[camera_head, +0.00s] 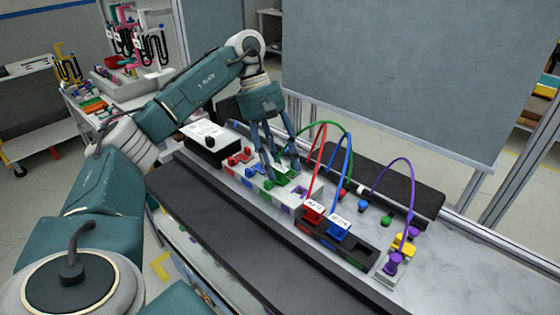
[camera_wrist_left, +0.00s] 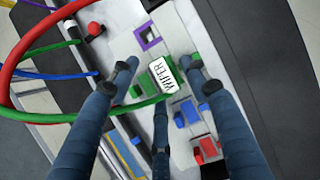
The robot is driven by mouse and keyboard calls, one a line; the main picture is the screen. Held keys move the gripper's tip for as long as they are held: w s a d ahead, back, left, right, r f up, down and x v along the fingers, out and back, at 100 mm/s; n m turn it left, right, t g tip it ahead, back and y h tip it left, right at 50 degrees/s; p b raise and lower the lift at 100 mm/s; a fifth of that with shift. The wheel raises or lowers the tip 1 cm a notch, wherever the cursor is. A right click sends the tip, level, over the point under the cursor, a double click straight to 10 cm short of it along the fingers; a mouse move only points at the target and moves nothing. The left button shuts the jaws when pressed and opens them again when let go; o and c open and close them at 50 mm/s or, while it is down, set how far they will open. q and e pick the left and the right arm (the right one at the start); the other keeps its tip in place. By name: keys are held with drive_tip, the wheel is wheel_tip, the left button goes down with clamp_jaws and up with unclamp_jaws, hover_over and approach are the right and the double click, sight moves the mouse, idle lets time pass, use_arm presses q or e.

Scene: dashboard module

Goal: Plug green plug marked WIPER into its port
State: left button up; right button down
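The green plug with a white WIPER label (camera_wrist_left: 163,76) sits at the green position of the light grey port panel (camera_head: 232,168), between the blue plug (camera_wrist_left: 186,113) and the empty purple-framed port (camera_wrist_left: 148,36). It also shows in the head view (camera_head: 284,181), with a green cable. I cannot tell how deep it sits in its port. My left gripper (camera_head: 281,174) is above the panel, its fingers spread around the green plug. In the wrist view, gaps show between the fingertips and the plug, so it looks open. My right gripper is not in view.
A dark holder (camera_head: 350,253) to the right carries labelled red (camera_head: 313,212) and blue (camera_head: 339,229) plugs with cables arching behind. Yellow and purple plugs (camera_head: 398,251) stand farther right. A black box (camera_head: 208,150) is left of the panel. Loose cables pass close to my fingers.

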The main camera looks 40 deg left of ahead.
use_arm(q)
drive_tip(key=v, duration=1.2)
idle(0.8)
